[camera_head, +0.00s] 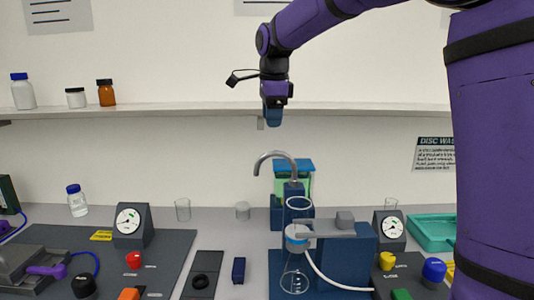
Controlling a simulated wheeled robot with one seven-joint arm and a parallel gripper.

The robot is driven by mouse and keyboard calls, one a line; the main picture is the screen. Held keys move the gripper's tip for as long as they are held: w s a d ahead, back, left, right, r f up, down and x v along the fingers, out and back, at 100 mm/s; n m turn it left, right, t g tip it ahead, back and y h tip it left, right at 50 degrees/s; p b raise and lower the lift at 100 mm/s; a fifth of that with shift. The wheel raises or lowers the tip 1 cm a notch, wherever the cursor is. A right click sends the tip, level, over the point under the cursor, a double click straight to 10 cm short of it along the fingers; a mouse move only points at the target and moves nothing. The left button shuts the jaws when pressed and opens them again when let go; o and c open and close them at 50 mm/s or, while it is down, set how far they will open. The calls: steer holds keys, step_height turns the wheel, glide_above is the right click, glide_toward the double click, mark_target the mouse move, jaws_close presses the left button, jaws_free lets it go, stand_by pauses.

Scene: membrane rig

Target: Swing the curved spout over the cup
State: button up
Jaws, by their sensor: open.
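The curved spout (275,155) is a grey metal hook-shaped pipe in the middle of the head view. It rises behind the blue rig, and its open end points down on the left.
The blue rig (349,258) has a grey clamp arm and a white hose (322,272). A shelf (180,108) with bottles runs along the wall behind. Gauges (130,225) and coloured knobs stand either side. A teal tray (432,230) is at right.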

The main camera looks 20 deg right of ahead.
steer(key=shift+m, duration=0.4)
steer(key=w+f, duration=0.1)
steer(key=f, duration=0.2)
steer(key=w+f, duration=0.1)
steer(key=f, duration=0.7)
steer(key=shift+w+a, duration=0.15)
steer(key=shift+w, duration=0.25)
steer(key=shift+r, duration=0.1)
jaws_close()
